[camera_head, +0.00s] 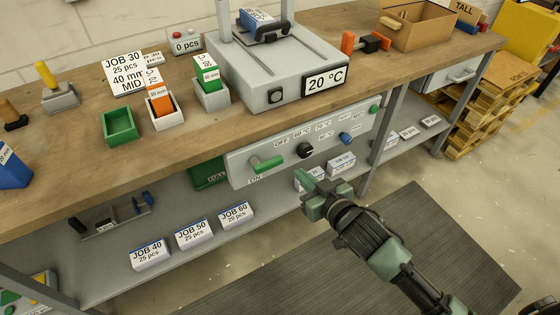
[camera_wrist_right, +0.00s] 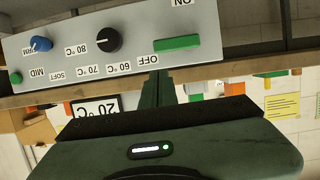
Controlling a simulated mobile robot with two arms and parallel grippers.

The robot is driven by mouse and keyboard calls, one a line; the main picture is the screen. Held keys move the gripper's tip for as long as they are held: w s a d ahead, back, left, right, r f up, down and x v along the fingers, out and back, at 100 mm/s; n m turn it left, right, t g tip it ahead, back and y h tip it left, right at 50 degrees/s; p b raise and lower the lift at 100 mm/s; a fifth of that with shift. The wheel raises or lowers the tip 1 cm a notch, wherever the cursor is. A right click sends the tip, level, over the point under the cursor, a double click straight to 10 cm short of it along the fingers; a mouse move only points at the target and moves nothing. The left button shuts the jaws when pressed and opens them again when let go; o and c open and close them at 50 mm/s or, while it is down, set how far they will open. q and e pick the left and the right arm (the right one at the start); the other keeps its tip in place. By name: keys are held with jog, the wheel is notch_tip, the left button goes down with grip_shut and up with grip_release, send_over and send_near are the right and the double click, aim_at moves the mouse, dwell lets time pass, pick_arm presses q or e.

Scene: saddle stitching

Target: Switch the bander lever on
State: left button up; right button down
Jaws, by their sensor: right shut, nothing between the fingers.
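The bander's grey control panel (camera_head: 235,160) is on the front edge of the workbench. Its lever has a green handle (camera_head: 268,164), lying roughly level between the OFF label above and the ON label below. In the right wrist view the panel appears upside down, with the green handle (camera_wrist_right: 177,43) right of the OFF label. My right gripper (camera_head: 308,178) is shut and empty, in front of and below the panel, right of the lever and apart from it. Its closed fingers (camera_wrist_right: 157,88) also show in the wrist view. My left gripper is not in view.
A black knob (camera_head: 305,150) and a blue knob (camera_head: 346,139) sit right of the lever. The bander's display (camera_head: 325,81) reads 20 °C. Labelled boxes (camera_head: 193,234) stand on the lower shelf (camera_head: 110,280). The floor mat (camera_head: 425,215) in front is clear.

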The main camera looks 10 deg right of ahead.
jog(key=r, duration=0.2)
jog(key=a+r, duration=0.1)
jog(key=shift+s+a+r+y, duration=0.1)
jog(key=shift+s+r+y, duration=0.1)
jog(key=shift+r+y, duration=0.15)
send_over(280, 161)
jog(key=s, duration=0.3)
notch_tip(280, 161, down, 2)
jog(key=f, duration=0.3)
jog(key=shift+w+a, duration=0.2)
jog(key=shift+w, duration=0.2)
jog(key=shift+f, duration=0.8)
